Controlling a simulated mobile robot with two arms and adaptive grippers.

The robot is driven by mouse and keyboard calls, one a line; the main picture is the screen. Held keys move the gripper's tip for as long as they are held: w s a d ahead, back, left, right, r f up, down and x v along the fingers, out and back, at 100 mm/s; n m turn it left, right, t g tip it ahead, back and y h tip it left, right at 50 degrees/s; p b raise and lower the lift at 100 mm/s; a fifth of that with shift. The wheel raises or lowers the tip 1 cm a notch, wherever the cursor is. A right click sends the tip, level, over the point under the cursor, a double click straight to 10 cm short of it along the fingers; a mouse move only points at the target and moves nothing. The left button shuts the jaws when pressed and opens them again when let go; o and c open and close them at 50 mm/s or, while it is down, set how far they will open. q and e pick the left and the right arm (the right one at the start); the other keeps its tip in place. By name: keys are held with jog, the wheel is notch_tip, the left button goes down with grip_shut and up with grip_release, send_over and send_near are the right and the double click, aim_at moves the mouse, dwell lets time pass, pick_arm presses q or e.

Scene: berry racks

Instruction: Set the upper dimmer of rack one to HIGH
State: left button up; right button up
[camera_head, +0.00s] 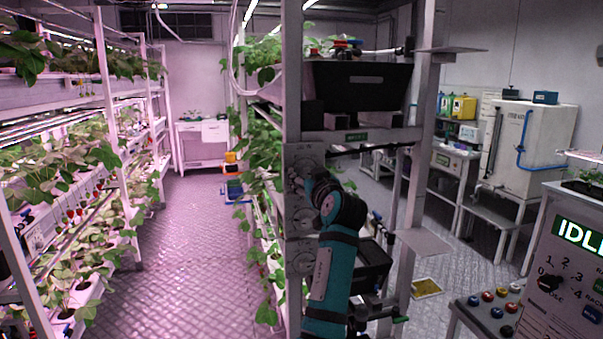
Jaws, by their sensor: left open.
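The rack in front of me has a grey post with a column of round dimmer dials on small plates. The upper dimmer plate (303,154) is near the middle of the post. My teal left arm reaches up from below, and my left gripper (295,176) is open right at this upper plate. The gripper covers most of the upper knob, so its setting and any contact cannot be told. Another dial (301,218) sits below, and a lower plate (299,256) is partly behind my arm. My right gripper is out of view.
A black bin (358,86) sits on the rack's upper shelf. Planted racks (105,60) line the left side, with a clear aisle (185,250) between. A console reading IDLE (575,240) and a button table (490,308) stand at right.

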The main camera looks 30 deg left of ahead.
pick_arm(q)
jog(key=shift+s+d+r, duration=0.1)
jog(key=shift+d+r, duration=0.05)
jog(key=shift+d, duration=0.15)
jog(key=shift+c, duration=0.5)
jog(key=shift+a, duration=0.1)
grip_shut()
jog(key=m, duration=0.3)
jog(key=shift+p, duration=0.35)
jog(key=shift+m, duration=1.3)
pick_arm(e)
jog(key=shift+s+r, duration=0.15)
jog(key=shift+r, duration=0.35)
pick_arm(q)
grip_release()
jog(key=shift+o, duration=0.5)
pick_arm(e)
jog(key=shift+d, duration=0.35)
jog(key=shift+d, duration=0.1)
